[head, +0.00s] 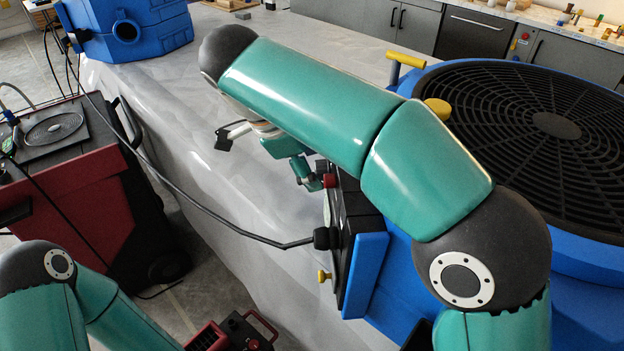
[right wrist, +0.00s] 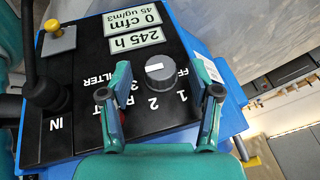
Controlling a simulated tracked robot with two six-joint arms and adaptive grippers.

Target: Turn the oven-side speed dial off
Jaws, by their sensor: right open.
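The speed dial (right wrist: 160,68) is a round dark knob with a pale mark, on the black control panel (right wrist: 75,115) of a blue air mover. In the right wrist view the panel is upside down, with 1, 2 and 3 below the dial and partly covered OFF lettering at its right. My right gripper (right wrist: 162,75) is open, its two teal fingers either side of the dial. I cannot tell whether they touch it. In the head view the right gripper (head: 313,178) is beside the panel, partly hidden; the dial is hidden. My left gripper is out of view.
A yellow knob (right wrist: 54,28) and a black plug (right wrist: 45,95) marked IN share the panel. The plug's cable (head: 200,207) crosses to the left. The fan grille (head: 550,125) tops the machine. A red-black unit (head: 75,200) stands left; another blue machine (head: 95,45) stands behind.

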